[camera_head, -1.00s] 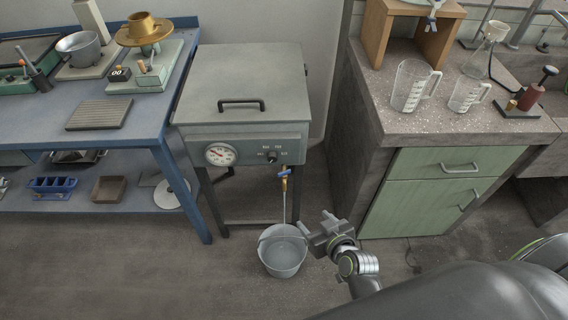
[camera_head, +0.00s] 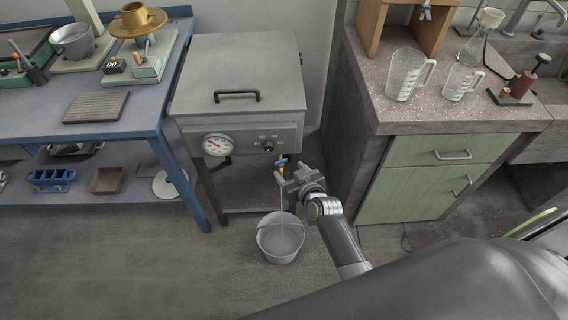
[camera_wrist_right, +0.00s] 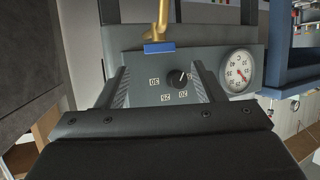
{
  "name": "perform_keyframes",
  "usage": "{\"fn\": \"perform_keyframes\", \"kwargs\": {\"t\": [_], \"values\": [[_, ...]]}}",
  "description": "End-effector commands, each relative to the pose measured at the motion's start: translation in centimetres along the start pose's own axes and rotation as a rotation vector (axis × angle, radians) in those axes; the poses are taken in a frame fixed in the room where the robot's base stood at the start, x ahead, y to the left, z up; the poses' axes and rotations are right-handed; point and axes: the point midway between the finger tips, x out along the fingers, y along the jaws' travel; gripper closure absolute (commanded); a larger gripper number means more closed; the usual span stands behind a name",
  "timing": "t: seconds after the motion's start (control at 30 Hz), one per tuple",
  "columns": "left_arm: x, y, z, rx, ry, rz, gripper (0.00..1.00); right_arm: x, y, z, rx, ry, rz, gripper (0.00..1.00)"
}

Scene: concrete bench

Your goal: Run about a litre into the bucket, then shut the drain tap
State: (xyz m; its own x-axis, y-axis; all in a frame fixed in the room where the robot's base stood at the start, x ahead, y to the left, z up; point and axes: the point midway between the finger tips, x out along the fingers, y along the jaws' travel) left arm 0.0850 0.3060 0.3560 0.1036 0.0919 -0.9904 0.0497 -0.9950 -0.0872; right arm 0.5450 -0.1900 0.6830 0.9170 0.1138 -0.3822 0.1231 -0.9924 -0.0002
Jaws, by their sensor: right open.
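The drain tap (camera_head: 281,162) with its blue handle sits low on the front of the grey bath unit (camera_head: 240,80). A thin stream (camera_head: 281,201) runs down from it into the grey bucket (camera_head: 280,240) on the floor. The water level inside is hard to tell. My right gripper (camera_head: 285,180) is open and empty just below the blue handle, partly covering the brass spout. In the right wrist view, which is upside down, the blue handle (camera_wrist_right: 158,47) and brass tap body (camera_wrist_right: 162,18) lie beyond the open fingers (camera_wrist_right: 164,88). My left gripper is out of view.
A dial thermometer (camera_head: 217,144) and a black knob (camera_head: 268,146) are on the unit's front. A blue bench (camera_head: 130,135) stands left. A stone-topped counter (camera_head: 440,112) with measuring jugs (camera_head: 408,75) stands right. Floor in front of the bucket is clear.

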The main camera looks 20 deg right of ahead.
Motion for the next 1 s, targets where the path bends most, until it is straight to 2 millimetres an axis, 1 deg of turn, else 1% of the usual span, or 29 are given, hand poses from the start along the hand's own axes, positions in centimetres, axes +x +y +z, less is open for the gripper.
{"fn": "perform_keyframes", "kwargs": {"t": [0.03, 0.2, 0.4, 0.57, 0.83, 1.0], "values": [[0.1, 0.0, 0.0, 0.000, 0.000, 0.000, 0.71, 0.9, 0.0, 0.0, -0.002, 0.000, -0.001, 0.38], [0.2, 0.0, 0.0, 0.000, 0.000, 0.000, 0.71, 3.1, 0.0, 0.0, -0.002, 0.000, 0.000, 0.38], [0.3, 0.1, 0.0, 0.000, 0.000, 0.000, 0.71, 4.8, 0.0, 0.0, -0.001, 0.000, 0.000, 0.38], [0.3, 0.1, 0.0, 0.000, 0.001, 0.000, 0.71, 5.3, 0.0, 0.1, 0.000, -0.001, 0.000, 0.38], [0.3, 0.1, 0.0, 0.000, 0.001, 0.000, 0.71, 5.3, 0.0, 0.0, 0.000, -0.001, 0.000, 0.38], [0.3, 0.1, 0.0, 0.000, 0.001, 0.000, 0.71, 5.3, 0.0, 0.1, 0.000, -0.001, 0.000, 0.60]]}}
